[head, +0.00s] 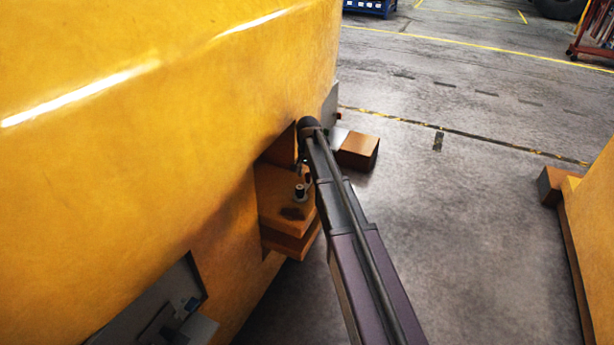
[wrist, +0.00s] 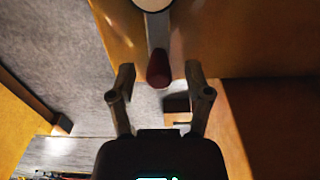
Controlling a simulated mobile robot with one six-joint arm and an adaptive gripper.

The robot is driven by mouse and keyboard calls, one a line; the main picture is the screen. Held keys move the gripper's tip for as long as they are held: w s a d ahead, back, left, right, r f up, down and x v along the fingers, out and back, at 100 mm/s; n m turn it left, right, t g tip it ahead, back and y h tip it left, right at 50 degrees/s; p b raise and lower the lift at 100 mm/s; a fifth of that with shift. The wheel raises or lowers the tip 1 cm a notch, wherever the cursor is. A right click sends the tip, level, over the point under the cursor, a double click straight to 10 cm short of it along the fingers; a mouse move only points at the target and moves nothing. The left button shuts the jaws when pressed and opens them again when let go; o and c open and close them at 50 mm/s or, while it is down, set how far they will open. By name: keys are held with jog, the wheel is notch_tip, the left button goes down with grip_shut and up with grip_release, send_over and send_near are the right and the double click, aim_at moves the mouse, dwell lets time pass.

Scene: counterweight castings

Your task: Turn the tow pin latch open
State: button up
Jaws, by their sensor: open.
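The tow pin latch shows in the wrist view as a grey lever (wrist: 157,32) with a dark red grip (wrist: 158,70) at its end. It runs down from a round pale top at the upper edge. My gripper (wrist: 160,77) is open, its two fingers on either side of the red grip with gaps at both sides. Whether the grip lies deep between the fingers is unclear. In the head view a small upright pin (head: 299,191) stands on the orange tow bracket (head: 285,218). My arm hides most of the gripper and lever there.
The big yellow casting (head: 130,130) fills the left of the head view. Another yellow casting (head: 592,220) stands at the right edge. An orange block (head: 358,151) sticks out behind my arm. Clear grey floor (head: 470,230) lies between the castings.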

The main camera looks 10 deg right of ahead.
grip_shut()
jog(key=shift+a, duration=0.25)
jog(key=shift+d, duration=0.15)
dwell(0.4)
